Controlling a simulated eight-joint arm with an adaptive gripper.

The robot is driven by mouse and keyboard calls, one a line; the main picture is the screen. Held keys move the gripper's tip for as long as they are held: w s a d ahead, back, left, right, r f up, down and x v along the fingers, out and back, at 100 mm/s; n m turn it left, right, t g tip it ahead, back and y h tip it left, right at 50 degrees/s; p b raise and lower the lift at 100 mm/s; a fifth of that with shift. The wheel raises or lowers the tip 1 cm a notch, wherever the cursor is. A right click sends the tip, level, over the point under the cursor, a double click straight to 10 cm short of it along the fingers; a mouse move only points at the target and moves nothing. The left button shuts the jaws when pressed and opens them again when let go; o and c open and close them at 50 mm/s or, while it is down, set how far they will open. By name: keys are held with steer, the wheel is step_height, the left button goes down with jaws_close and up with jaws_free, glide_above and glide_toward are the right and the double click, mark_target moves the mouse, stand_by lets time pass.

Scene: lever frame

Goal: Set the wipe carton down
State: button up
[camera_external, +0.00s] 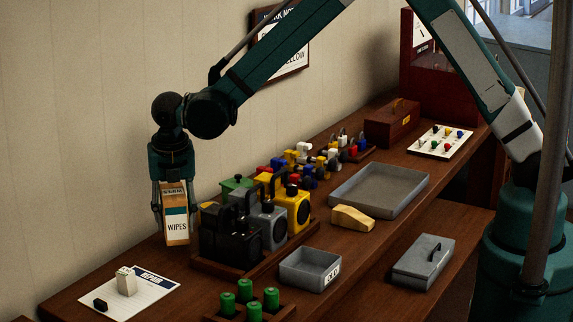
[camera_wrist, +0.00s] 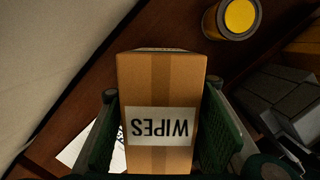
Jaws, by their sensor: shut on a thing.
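The wipe carton (camera_external: 176,215) is an orange-brown box with a white label reading WIPES. In the external view it hangs upright from my gripper (camera_external: 174,205) at the left, beside the black boxy device. I cannot tell exactly whether its bottom touches the wooden surface. In the wrist view the carton (camera_wrist: 162,95) fills the middle, with its label upside down. My gripper (camera_wrist: 163,135) is shut on it, one green finger pad along each side.
A tray (camera_external: 262,262) of black, grey and yellow devices stands right of the carton. A white sheet (camera_external: 150,295) with small items lies in front. A yellow-topped can (camera_wrist: 238,18) shows in the wrist view. Bare wood lies left of the device tray.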

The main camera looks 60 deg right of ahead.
mark_target(173, 193)
steer(key=shift+f, duration=1.8)
steer(key=shift+f, duration=0.15)
steer(key=o, duration=1)
steer(key=r, duration=0.4)
steer(key=s+a+r, duration=0.1)
steer(key=r, duration=0.7)
steer(key=shift+s+a+r, duration=0.1)
steer(key=shift+s+a, duration=0.05)
steer(key=shift+r, duration=0.1)
